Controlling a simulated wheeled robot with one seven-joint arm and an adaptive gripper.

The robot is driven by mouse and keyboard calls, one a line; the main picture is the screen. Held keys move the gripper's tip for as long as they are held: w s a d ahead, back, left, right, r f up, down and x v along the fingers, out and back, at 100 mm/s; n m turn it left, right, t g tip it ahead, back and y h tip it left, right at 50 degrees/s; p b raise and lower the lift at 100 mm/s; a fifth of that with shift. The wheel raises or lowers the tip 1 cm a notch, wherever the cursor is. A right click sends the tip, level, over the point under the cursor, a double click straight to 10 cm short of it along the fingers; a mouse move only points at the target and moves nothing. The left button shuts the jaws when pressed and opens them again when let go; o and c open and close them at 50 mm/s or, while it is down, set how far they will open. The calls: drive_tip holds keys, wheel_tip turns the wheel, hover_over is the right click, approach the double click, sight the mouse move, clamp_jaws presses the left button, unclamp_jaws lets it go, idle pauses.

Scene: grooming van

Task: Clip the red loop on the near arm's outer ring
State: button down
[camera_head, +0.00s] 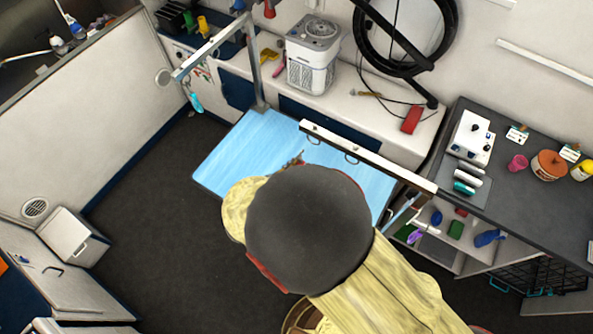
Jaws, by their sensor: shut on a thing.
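The near arm (370,157) is a pale horizontal bar above the blue grooming table (232,158). Its outer ring (312,142) hangs near the bar's free left end. Another ring (351,159) hangs farther in. My own arm, with a big dark round joint, covers the middle of the table and hides my gripper. A small brownish piece sticks out past the joint's upper edge, just below the outer ring; I cannot tell what it is. I cannot make out the red loop; the red edging beside the dark joint appears to be my arm's.
A white machine (312,62) stands on the back bench. A dark counter (520,190) with bottles and tubs is at right. The floor (150,200) at left is clear.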

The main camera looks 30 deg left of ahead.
drive_tip(key=r+b+x, duration=0.1)
drive_tip(key=b+x, duration=0.1)
drive_tip(key=x, duration=0.4)
drive_tip(key=shift+w, duration=0.4)
idle(0.4)
drive_tip(key=c, duration=1.7)
unclamp_jaws()
drive_tip(key=shift+p+v, duration=2.05)
drive_tip(key=shift+v, duration=1.5)
drive_tip(key=shift+r, duration=0.1)
